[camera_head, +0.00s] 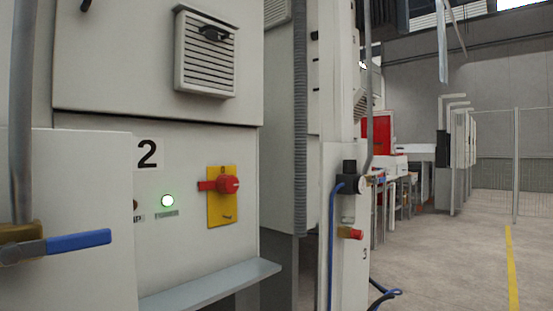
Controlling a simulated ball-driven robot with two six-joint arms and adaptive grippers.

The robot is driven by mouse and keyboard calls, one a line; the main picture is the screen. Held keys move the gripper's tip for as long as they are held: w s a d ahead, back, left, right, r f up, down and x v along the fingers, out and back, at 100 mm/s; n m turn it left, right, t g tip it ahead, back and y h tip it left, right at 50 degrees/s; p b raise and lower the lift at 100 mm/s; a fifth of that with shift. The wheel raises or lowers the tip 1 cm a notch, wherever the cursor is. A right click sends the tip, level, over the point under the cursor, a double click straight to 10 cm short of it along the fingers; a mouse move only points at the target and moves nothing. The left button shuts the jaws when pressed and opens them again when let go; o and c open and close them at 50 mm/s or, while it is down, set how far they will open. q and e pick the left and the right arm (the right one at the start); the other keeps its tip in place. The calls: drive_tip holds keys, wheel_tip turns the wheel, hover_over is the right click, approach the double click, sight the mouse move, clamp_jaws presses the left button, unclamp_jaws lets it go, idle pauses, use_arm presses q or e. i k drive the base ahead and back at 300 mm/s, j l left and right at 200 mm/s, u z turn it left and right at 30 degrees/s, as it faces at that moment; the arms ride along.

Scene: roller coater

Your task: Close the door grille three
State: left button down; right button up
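I cannot make out for certain which part is door grille three. A pale louvred vent grille (205,62) with a dark top piece sits on the upper panel of a white cabinet (100,70) at the left. Below it the cabinet front carries a black number 2 (147,154). A narrow white post (350,260) right of the cabinet bears a small dark mark that is hard to read. In the far right background stands a wire mesh fence (535,160), too far off to see any latch. Neither of my grippers shows.
A red rotary switch (228,184) on a yellow plate and a lit lamp (167,201) are on the cabinet. A blue valve handle (80,241) and a grey ledge (212,287) stick out. The right floor (455,265) is open.

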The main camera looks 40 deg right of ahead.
sight(361, 98)
drive_tip(key=z, duration=0.45)
drive_tip(key=l+z, duration=0.1)
drive_tip(key=z, duration=0.85)
drive_tip(key=i+l+z, duration=0.1)
drive_tip(key=z, duration=0.35)
drive_tip(key=i+l+u, duration=0.2)
drive_tip(key=i+l, duration=0.45)
drive_tip(key=i, duration=0.15)
